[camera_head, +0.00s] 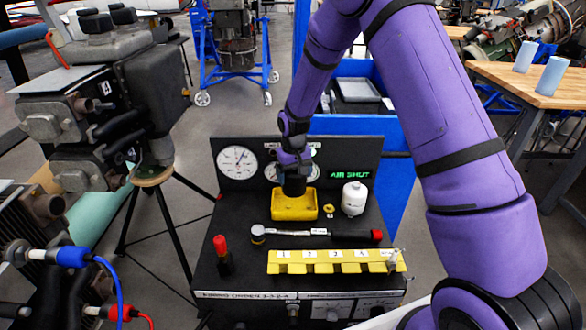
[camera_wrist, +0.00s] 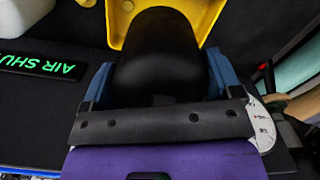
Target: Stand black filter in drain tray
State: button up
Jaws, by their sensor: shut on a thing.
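The black filter (camera_wrist: 160,55) is a dark rounded cylinder between the blue fingers of my gripper (camera_wrist: 160,85) in the wrist view. In the head view my gripper (camera_head: 294,160) is above the back part of the yellow drain tray (camera_head: 294,212), with the black filter (camera_head: 294,186) upright below it. The filter's lower end overlaps the tray in the picture. I cannot tell whether it touches the tray floor. The yellow tray (camera_wrist: 122,22) also shows behind the filter in the wrist view.
A white filter (camera_head: 354,199) stands right of the tray, with a small yellow fitting (camera_head: 328,210) between. A ratchet wrench (camera_head: 315,233) lies in front. A yellow numbered rack (camera_head: 330,262) and a red-capped bottle (camera_head: 222,255) are nearer. Gauges (camera_head: 238,163) and an AIR SHUT sign (camera_head: 350,173) stand behind.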

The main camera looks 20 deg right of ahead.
aim_at(294, 192)
jog(key=shift+f, duration=3.35)
jog(key=shift+f, duration=0.3)
jog(key=o, duration=1.1)
jog(key=shift+r, duration=3.5)
